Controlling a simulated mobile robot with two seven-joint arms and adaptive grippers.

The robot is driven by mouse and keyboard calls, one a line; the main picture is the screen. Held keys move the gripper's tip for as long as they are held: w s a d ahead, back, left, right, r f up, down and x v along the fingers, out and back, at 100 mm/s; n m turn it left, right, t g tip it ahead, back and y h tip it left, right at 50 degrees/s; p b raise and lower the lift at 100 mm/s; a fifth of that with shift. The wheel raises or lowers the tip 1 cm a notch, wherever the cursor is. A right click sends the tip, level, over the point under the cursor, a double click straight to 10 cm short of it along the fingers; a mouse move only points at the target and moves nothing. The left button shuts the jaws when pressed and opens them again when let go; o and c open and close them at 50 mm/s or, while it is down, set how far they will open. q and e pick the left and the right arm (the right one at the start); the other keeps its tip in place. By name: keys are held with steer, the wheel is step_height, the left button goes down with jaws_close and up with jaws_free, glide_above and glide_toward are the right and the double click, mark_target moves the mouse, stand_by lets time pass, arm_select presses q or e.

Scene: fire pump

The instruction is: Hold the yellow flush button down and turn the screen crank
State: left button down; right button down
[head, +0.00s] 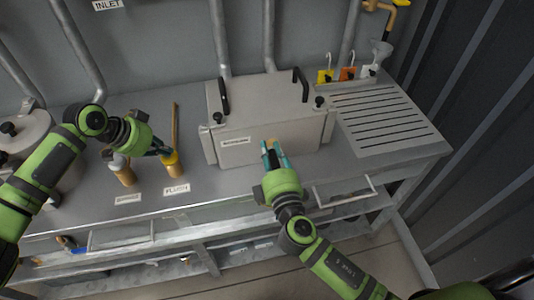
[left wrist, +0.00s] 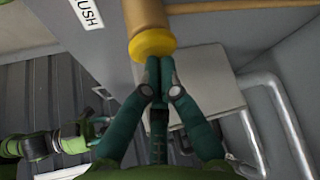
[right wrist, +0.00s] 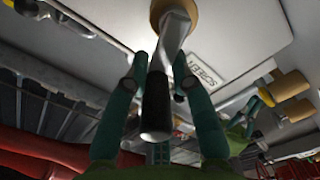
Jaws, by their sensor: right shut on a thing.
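The yellow flush button (head: 172,158) sits on a tan post behind the FLUSH label (head: 177,189). In the left wrist view the yellow button (left wrist: 152,43) is right at the closed fingertips of my left gripper (left wrist: 160,65); I cannot tell whether they press it. My left gripper shows beside the button in the head view (head: 163,150). The screen crank (right wrist: 174,30) has a tan hub, a grey arm and a black handle. My right gripper (right wrist: 157,85) is shut on the crank, the handle between its fingers. In the head view my right gripper (head: 270,150) hides most of the crank.
A grey box (head: 260,115) with black handles and knobs stands mid-bench. A second tan post (head: 122,170) is left of the flush button. A pot (head: 25,140) stands at the far left. A slotted drain board (head: 385,115) and coloured tags (head: 347,74) are at the right.

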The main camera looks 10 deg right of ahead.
arm_select(q)
steer(key=shift+a+f, duration=0.1)
steer(key=shift+f, duration=0.05)
arm_select(e)
steer(key=shift+w+d+r+m, duration=0.2)
steer(key=shift+d+r+m, duration=0.4)
steer(key=shift+m, duration=0.3)
steer(key=c, duration=1.3)
jaws_free()
arm_select(q)
steer(key=shift+s, duration=0.1)
arm_select(e)
steer(key=shift+o, duration=0.8)
steer(key=shift+s+f, duration=0.1)
steer(key=shift+s, duration=0.05)
steer(key=shift+f, duration=0.15)
steer(key=shift+s, duration=0.2)
steer(key=s, duration=1.1)
steer(key=shift+s, duration=0.35)
